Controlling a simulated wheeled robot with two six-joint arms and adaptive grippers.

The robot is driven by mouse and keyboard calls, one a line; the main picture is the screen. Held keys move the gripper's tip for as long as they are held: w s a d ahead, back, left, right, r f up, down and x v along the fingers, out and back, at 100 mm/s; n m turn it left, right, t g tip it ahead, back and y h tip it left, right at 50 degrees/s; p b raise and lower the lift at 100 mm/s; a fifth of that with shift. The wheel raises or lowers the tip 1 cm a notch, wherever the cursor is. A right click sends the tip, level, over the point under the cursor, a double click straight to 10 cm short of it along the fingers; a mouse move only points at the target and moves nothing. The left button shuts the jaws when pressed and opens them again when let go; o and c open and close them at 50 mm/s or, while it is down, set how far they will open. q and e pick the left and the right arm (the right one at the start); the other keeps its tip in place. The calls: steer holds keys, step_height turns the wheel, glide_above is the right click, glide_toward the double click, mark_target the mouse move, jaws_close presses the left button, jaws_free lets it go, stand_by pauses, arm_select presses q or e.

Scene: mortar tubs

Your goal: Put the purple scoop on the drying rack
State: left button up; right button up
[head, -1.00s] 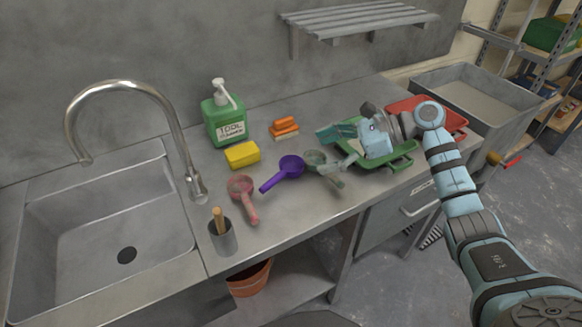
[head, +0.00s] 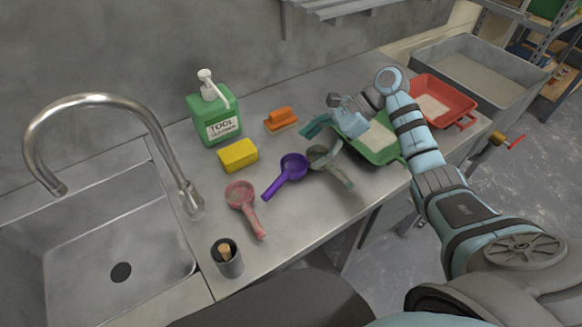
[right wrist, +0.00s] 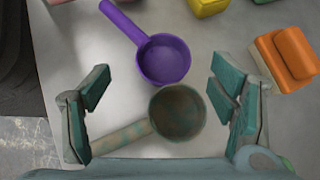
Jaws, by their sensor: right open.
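The purple scoop (head: 293,167) lies on the steel counter, its handle pointing toward the front left. A grey-green stained scoop (head: 322,158) lies just right of it. My right gripper (head: 326,138) is open and empty above the counter, beside a green tray. In the right wrist view, the stained scoop (right wrist: 178,113) shows between the open fingers (right wrist: 161,92), and the purple scoop (right wrist: 163,58) lies just beyond. A slatted metal rack (head: 345,8), perhaps the drying rack, is on the back wall, cut off by the top edge. My left gripper is not in view.
A red scoop (head: 241,197), yellow sponge (head: 238,155), orange brush (head: 281,119) and green soap bottle (head: 216,122) stand around. The green tray (head: 387,151) and red tray (head: 447,94) are at right, the sink (head: 85,250) at left, a cup (head: 228,262) in front.

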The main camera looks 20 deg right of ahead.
mark_target(291, 164)
steer(key=x, duration=0.4)
steer(key=p+x, duration=0.1)
steer(key=x, duration=0.1)
steer(key=shift+w+d, duration=0.15)
steer(key=shift+w, duration=0.15)
steer(key=shift+a+f, duration=0.2)
steer(key=shift+a, duration=0.05)
steer(key=c, duration=1.3)
